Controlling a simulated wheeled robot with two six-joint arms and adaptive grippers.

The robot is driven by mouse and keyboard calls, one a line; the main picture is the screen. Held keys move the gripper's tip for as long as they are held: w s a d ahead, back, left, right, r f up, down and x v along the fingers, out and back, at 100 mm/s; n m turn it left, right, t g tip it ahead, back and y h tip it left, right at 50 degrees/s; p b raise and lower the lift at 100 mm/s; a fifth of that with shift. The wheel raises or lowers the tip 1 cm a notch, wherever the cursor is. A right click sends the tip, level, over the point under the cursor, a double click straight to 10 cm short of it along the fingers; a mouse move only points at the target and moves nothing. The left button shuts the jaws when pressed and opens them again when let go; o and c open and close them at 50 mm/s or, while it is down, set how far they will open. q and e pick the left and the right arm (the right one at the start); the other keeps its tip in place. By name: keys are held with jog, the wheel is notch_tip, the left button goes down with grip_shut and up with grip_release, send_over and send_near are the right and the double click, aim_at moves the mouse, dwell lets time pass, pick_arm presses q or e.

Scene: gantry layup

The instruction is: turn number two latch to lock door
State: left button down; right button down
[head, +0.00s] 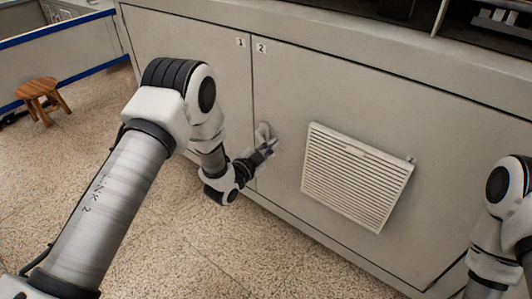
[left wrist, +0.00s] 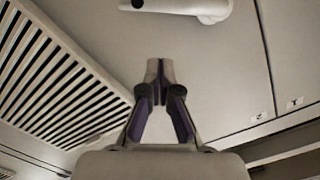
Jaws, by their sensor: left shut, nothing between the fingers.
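The number two latch shows in the left wrist view as a pale lever handle (left wrist: 190,6), cut off by the top edge. It lies roughly across the door panel (left wrist: 215,60), its free end pointing right, toward the door seam. My left gripper (left wrist: 159,75) is shut and empty, its fingertips together below the lever in that view and apart from it. In the head view my left gripper (head: 267,142) is in front of door two near the seam; I cannot clearly tell the latch from the gripper there. My right gripper is out of view.
A louvred vent (head: 355,178) is on door two, right of my left gripper; it also shows in the left wrist view (left wrist: 60,80). Number labels one (head: 240,43) and two (head: 261,48) flank the seam. A wooden stool (head: 42,97) stands at far left.

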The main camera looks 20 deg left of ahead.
pick_arm(q)
jog(key=a+f, duration=0.1)
jog(key=w+a+f+b, duration=0.1)
jog(key=f, duration=0.1)
jog(key=shift+w, duration=0.2)
jog(key=shift+a+f+m, duration=0.1)
jog(key=shift+f+m, duration=0.3)
jog(key=shift+m, duration=0.3)
jog(key=a+f+m, duration=0.1)
jog(key=m, duration=0.1)
jog(key=f+m, duration=0.1)
jog(key=m, duration=0.2)
jog(key=w+a+f+m, duration=0.1)
jog(key=m, duration=0.1)
jog(key=shift+a+m+p, duration=0.3)
jog(key=shift+a+p, duration=0.05)
jog(key=shift+a, duration=0.1)
dwell(0.5)
jog(key=shift+f, duration=0.1)
